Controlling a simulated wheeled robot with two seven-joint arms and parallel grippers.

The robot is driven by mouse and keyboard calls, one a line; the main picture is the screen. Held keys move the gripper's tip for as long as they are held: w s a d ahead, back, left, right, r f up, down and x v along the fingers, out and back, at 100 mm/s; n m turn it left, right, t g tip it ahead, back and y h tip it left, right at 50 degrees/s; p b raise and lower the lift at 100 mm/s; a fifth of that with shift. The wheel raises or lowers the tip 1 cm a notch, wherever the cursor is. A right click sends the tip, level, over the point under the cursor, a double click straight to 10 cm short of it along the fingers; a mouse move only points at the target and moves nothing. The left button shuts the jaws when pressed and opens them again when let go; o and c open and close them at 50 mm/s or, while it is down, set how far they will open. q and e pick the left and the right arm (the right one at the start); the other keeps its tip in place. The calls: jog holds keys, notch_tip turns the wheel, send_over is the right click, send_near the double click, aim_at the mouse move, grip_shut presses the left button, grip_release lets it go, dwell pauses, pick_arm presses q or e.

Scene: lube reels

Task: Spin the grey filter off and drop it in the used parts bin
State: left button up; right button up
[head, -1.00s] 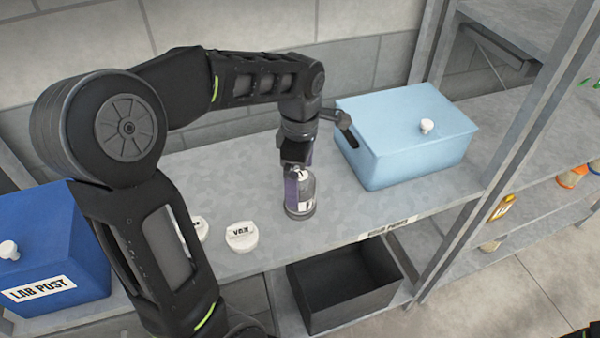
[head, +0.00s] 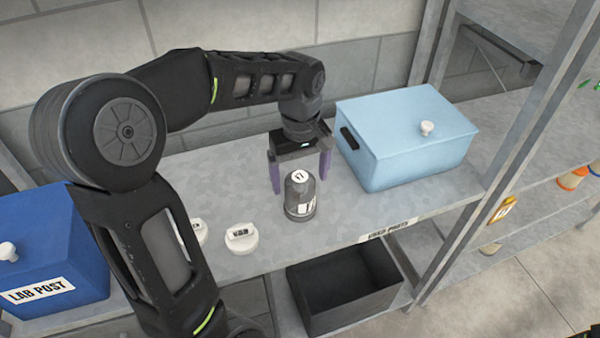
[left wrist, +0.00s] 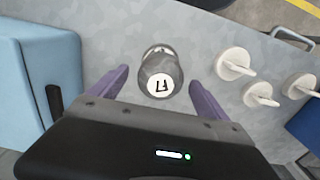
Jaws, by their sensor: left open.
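The grey filter (head: 300,190) stands upright on the grey shelf, with a white marked disc on its top. It also shows in the left wrist view (left wrist: 160,78), between and a little beyond the fingers. My left gripper (head: 299,180) is open, its two purple fingers spread to either side of the filter and apart from it. In the left wrist view the open left gripper (left wrist: 160,85) has nothing in its fingers. A dark open bin (head: 345,285) sits on the lower level, below a label reading "USED PARTS" on the shelf edge. My right gripper is not in view.
A light blue lidded box (head: 410,140) stands right of the filter. White round caps (head: 242,238) lie to its left. A dark blue box (head: 50,250) marked "LAB POST" is at far left. A shelf upright (head: 520,150) rises at the right.

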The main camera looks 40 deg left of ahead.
pick_arm(q)
jog(key=m+b, duration=0.1)
jog(key=m, duration=0.5)
jog(key=shift+w, duration=0.1)
jog(key=m+b, duration=0.1)
jog(key=m, duration=0.2)
jog(key=shift+r+m, duration=0.1)
jog(key=shift+m, duration=0.2)
jog(key=m+b, duration=0.1)
jog(key=m, duration=0.5)
jog(key=shift+r, duration=0.15)
jog(key=m, duration=0.4)
jog(key=m+b, duration=0.1)
jog(key=m, duration=0.1)
jog(key=shift+r+m, duration=0.25)
jog(key=shift+m, duration=0.05)
jog(key=m, duration=0.4)
jog(key=shift+r+b, duration=0.2)
jog(key=shift+b, duration=0.2)
jog(key=shift+r+m, duration=0.15)
jog(key=shift+m, duration=1.05)
jog(key=shift+f, duration=3.9)
